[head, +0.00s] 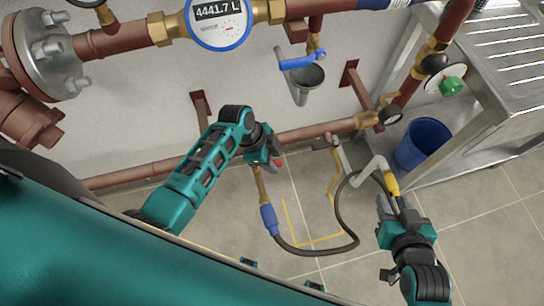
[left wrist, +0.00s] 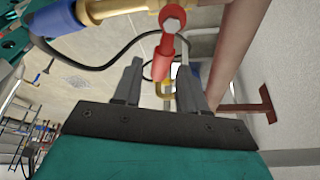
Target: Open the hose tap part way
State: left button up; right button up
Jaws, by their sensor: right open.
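The hose tap is a brass body (left wrist: 118,6) with a red lever (left wrist: 164,58) on a hex bolt in the left wrist view. In the head view its brass outlet (head: 261,186) runs down to the blue hose collar (head: 269,219). My left gripper (head: 276,160) is at the tap. In the left wrist view its two fingers (left wrist: 160,78) stand apart, with the red lever showing between them and gaps on both sides. Whether either finger touches the lever I cannot tell.
A black hose (head: 322,249) loops over the tiled floor beside a yellow floor outline (head: 300,243). A blue bucket (head: 423,145) stands by the steel sink unit (head: 505,85). Brown pipes with a round meter (head: 220,22) and a blue-handled valve (head: 300,62) line the wall.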

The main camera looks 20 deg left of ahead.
pick_arm(q)
grip_shut()
dwell(0.5)
